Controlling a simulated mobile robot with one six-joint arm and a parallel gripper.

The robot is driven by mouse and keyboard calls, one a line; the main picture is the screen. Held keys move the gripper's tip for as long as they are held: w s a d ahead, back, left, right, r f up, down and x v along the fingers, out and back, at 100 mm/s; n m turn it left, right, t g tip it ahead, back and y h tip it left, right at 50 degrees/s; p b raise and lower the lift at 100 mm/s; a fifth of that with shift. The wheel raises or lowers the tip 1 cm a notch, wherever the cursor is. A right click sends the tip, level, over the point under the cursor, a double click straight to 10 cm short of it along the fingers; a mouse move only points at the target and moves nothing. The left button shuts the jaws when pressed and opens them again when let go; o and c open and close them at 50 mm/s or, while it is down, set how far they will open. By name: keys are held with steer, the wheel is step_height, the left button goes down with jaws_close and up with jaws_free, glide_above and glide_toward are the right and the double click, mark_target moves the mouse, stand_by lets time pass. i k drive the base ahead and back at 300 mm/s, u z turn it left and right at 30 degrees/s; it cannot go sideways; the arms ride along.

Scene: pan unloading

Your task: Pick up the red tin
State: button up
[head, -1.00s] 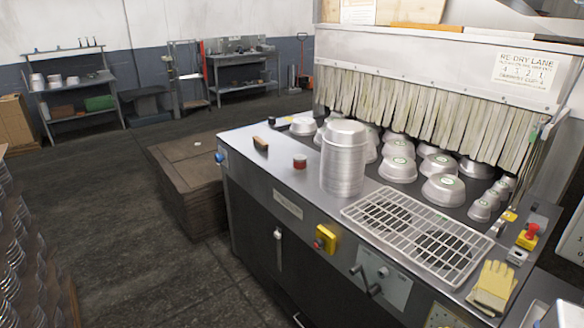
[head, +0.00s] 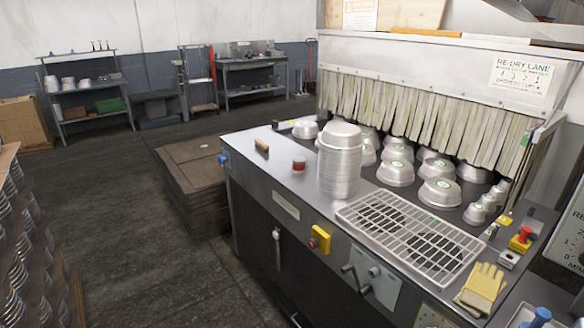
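My gripper is not in view.
Upturned metal pans (head: 396,170) stand behind the stack, before a strip curtain (head: 420,115). A wire rack (head: 408,235) and yellow gloves (head: 483,285) lie to the right. A brown stack (head: 190,180) stands left of the counter. The floor at left is open.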

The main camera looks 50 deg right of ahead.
mark_target(298, 163)
steer(key=z, duration=0.1)
steer(key=i, duration=0.95)
steer(key=u, duration=0.05)
